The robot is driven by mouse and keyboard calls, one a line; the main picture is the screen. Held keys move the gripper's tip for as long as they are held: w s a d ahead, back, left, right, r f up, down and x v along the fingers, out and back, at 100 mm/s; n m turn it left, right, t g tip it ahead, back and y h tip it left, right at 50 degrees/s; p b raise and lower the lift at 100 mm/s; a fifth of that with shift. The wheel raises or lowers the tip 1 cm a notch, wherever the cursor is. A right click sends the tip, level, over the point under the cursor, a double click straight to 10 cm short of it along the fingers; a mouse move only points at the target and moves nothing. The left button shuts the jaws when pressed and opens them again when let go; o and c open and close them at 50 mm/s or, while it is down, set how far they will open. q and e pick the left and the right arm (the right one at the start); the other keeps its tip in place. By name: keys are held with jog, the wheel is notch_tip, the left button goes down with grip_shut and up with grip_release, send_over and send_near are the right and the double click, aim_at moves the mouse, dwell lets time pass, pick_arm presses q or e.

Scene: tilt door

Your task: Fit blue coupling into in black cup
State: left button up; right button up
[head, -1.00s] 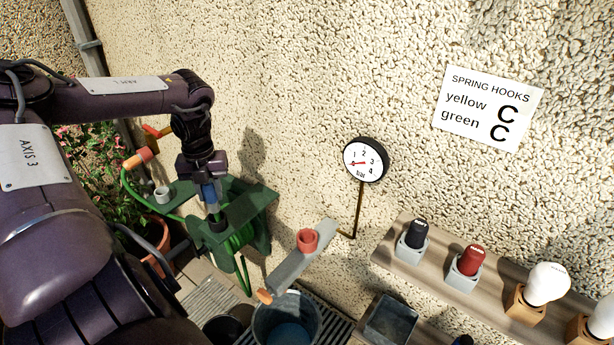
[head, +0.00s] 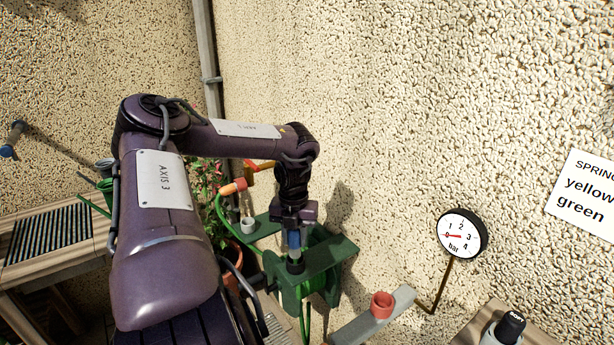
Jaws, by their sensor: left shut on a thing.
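The blue coupling (head: 294,240) is upright between the fingers of my left gripper (head: 293,229), which is shut on it. The black cup (head: 295,266) stands on the green shelf of the hose reel (head: 328,257), straight under the coupling. The coupling's lower end meets the cup's top in this view. I cannot tell how deep it sits inside, as the rim is small and dark. My right gripper is not in view.
A grey cup (head: 247,225) stands on the green shelf to the left, near an orange-ended hose nozzle (head: 233,187). A slatted bench (head: 50,238) is at left.

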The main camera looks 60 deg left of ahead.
aim_at(295, 249)
pick_arm(q)
jog(key=shift+p, duration=0.6)
dwell(1.2)
jog(key=shift+f+b, duration=1.35)
jog(key=shift+f, duration=0.8)
jog(key=o, duration=1)
jog(key=shift+o, duration=0.2)
notch_tip(295, 249, up, 7)
jog(key=shift+f+b, duration=0.1)
jog(key=shift+b, duration=1.15)
jog(key=shift+r, duration=0.55)
